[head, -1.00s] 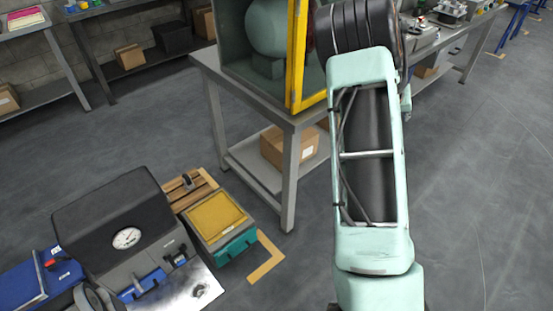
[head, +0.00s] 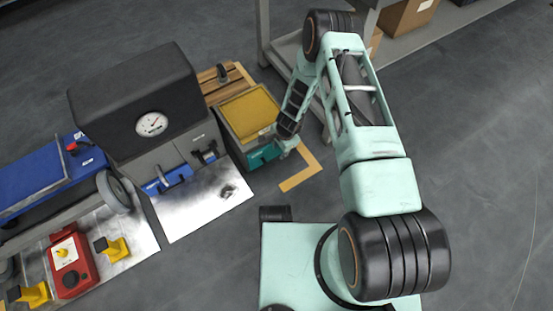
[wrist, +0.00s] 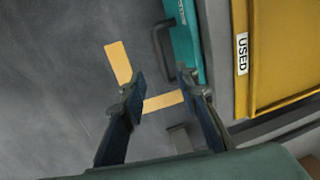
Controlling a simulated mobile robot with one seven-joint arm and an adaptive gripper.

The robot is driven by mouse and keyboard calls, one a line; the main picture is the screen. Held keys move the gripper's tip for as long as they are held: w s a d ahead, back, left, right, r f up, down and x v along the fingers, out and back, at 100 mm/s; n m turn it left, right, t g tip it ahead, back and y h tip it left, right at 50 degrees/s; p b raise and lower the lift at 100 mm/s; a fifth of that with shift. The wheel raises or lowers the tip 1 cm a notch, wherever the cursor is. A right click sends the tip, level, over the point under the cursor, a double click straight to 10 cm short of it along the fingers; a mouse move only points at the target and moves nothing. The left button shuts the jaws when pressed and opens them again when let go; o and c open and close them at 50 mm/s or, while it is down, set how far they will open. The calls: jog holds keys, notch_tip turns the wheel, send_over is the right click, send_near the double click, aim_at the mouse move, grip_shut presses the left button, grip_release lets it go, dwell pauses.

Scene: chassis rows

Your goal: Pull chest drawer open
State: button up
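The chest (head: 246,113) is a small grey box with a yellow top, standing on the floor in the head view. Its teal drawer (head: 263,157) faces the lower right. The wrist view shows the teal drawer front (wrist: 184,42) at the top, with a dark bar handle (wrist: 158,44) on it. My gripper (head: 286,147) is close to the drawer front. In the wrist view my gripper (wrist: 157,80) is open, its two dark fingers apart with nothing between them. The handle lies just beyond the fingertips; I cannot tell whether they touch the drawer.
A dark machine with a gauge (head: 140,105) stands left of the chest. A wooden pallet (head: 222,82) lies behind it. Yellow floor tape (head: 300,178) marks a corner before the drawer. A table with a shelf (head: 285,45) stands behind my arm. The floor at right is clear.

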aim_at(277, 158)
jog(key=f+b, duration=0.1)
jog(key=f, duration=0.2)
jog(key=w+f+b, duration=0.1)
jog(key=f, duration=0.2)
jog(key=a+f+b, duration=0.1)
jog(key=f+b, duration=0.1)
jog(key=f, duration=0.2)
jog(key=shift+w, duration=0.35)
jog(key=shift+r, duration=0.1)
jog(key=shift+c, duration=0.6)
grip_shut()
